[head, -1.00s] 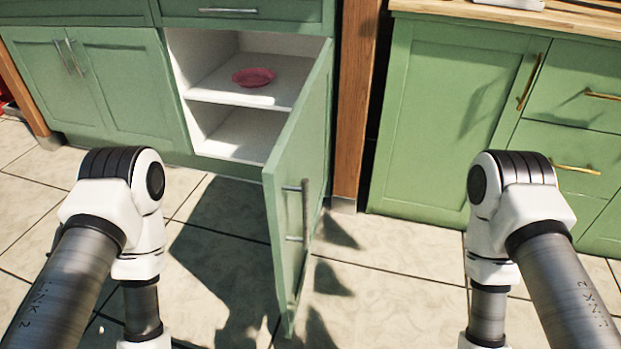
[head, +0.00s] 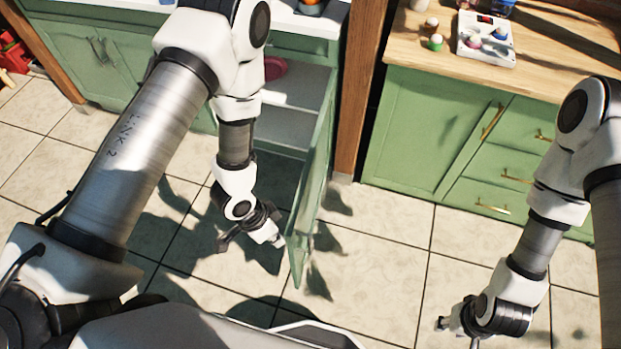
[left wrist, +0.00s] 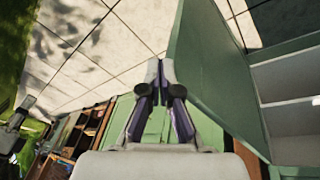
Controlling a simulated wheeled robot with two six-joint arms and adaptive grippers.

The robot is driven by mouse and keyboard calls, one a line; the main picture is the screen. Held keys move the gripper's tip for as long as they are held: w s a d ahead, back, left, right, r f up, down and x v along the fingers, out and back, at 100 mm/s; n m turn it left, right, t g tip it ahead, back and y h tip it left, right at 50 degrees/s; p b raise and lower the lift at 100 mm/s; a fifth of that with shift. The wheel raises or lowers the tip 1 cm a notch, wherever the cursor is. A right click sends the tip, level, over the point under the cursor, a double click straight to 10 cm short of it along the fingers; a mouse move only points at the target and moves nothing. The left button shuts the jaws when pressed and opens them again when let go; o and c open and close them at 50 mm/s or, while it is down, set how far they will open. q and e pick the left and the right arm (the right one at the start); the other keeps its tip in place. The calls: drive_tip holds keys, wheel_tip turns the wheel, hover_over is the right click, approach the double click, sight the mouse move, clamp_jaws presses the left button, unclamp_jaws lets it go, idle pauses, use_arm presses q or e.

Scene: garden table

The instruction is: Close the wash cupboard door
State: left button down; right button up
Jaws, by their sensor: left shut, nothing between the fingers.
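The wash cupboard door (head: 312,190) is a green panel standing wide open, swung out from the right side of the cupboard opening. Its free edge points toward me. Inside the cupboard are white shelves (head: 300,90), with a pink plate (head: 275,68) partly hidden by my left arm. My left gripper (head: 280,241) is shut and empty, close to the door's free edge on its left side; I cannot tell if it touches. The left wrist view shows the shut fingertips (left wrist: 160,66) beside the green door (left wrist: 205,60). My right gripper (head: 450,328) hangs at lower right, away from the door; its fingers are unclear.
A wooden post (head: 358,100) stands right of the cupboard. Beyond it is a green cabinet (head: 425,130) with a wooden worktop (head: 420,60) holding small items. The tiled floor (head: 385,240) right of the door is clear. Red things (head: 12,50) lie at far left.

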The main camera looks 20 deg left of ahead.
use_arm(q)
drive_tip(key=w+d+r+m+p, duration=0.2)
drive_tip(key=w+d+r+m, duration=0.2)
drive_tip(key=w+r+m, duration=0.35)
drive_tip(key=m+p, duration=0.2)
drive_tip(key=p, duration=0.1)
hover_over(298, 233)
drive_tip(key=shift+n+g, duration=0.25)
drive_tip(key=shift+g, duration=0.05)
drive_tip(key=x, duration=0.3)
drive_tip(key=a+x, duration=0.1)
drive_tip(key=x, duration=0.4)
drive_tip(key=shift+a+f, duration=0.25)
drive_tip(key=shift+f, duration=0.3)
drive_tip(key=shift+a+f, duration=0.15)
drive_tip(key=shift+a, duration=0.25)
use_arm(e)
wheel_tip(298, 233, up, 8)
drive_tip(key=shift+r, duration=0.25)
use_arm(q)
drive_tip(key=shift+d, duration=0.15)
use_arm(e)
drive_tip(key=shift+d, duration=0.1)
drive_tip(key=shift+f, duration=0.1)
